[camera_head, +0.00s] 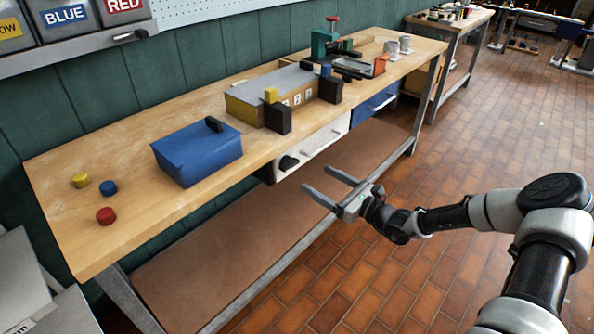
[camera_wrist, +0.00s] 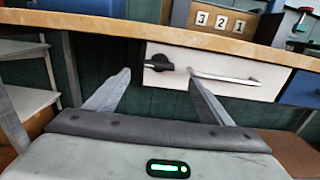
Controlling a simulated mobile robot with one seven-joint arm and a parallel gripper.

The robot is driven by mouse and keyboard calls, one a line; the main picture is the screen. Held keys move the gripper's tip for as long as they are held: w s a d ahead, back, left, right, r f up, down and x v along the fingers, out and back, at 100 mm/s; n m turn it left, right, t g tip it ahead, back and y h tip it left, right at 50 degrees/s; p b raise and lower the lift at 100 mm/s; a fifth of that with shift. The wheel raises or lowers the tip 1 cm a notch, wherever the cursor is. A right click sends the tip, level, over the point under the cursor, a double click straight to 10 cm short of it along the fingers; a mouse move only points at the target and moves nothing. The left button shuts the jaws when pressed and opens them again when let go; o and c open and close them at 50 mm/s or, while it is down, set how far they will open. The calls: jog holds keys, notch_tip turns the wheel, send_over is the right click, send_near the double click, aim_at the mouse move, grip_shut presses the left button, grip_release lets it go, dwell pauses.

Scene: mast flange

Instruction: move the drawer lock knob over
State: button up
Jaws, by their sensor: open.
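The drawer lock knob (camera_head: 288,162) is a black knob on the left part of a white drawer front (camera_head: 318,146) under the bench top. In the wrist view the knob (camera_wrist: 158,63) sits left of the drawer's silver bar handle (camera_wrist: 238,78), with its pointed part toward the left. My gripper (camera_head: 330,182) is open and empty, in front of and a little to the right of the knob in the head view. In the wrist view its two grey fingers (camera_wrist: 160,92) spread on either side below the knob, apart from it.
The wooden bench top (camera_head: 140,150) overhangs the drawer. On it are a blue box (camera_head: 195,152), a numbered wooden box (camera_head: 285,97) and several coloured knobs (camera_head: 108,188). A blue drawer (camera_head: 374,104) is to the right. The lower shelf (camera_head: 215,243) looks bare.

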aim_at(293, 165)
jog(key=b+x, duration=0.1)
jog(key=x, duration=0.9)
jog(key=shift+b, duration=0.4)
jog(key=shift+c, duration=0.3)
jog(key=c, duration=1)
